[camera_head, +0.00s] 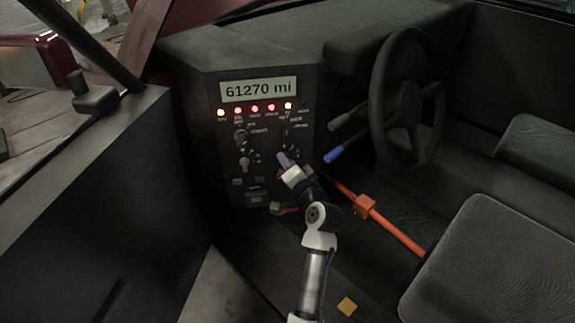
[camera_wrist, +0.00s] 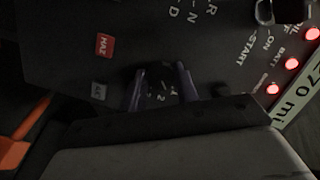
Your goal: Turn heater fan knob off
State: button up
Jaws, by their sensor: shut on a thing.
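The dark heater fan knob (camera_wrist: 160,88) sits on the black dash panel, with small white marks including a 2 beside it in the wrist view. My gripper (camera_wrist: 161,80) has its two purple-grey fingers on either side of the knob and is shut on it. In the head view my gripper (camera_head: 282,158) reaches the lower right part of the panel (camera_head: 215,150) and covers the knob there. The knob's pointer is too dark to tell its setting.
A red HAZ button (camera_wrist: 104,46) and an AC button (camera_wrist: 99,92) lie near my fingers. Lit lamps (camera_head: 254,108) run under the mileage display (camera_head: 258,89). The steering wheel (camera_head: 402,100), blue-tipped lever (camera_head: 335,154) and orange bar (camera_head: 400,236) are to the right.

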jog(key=n+h, duration=0.1)
jog(key=n, duration=0.3)
jog(key=n+h, duration=0.1)
jog(key=n, duration=0.3)
jog(key=shift+g+h, duration=0.3)
jog(key=shift+g, duration=0.1)
dwell(0.5)
jog(key=o, duration=1)
jog(key=shift+s+b, duration=0.15)
jog(key=shift+b, duration=0.15)
jog(key=b+v, duration=0.1)
jog(key=v, duration=1.2)
jog(key=shift+s+r, duration=0.1)
jog(key=shift+s, duration=0.2)
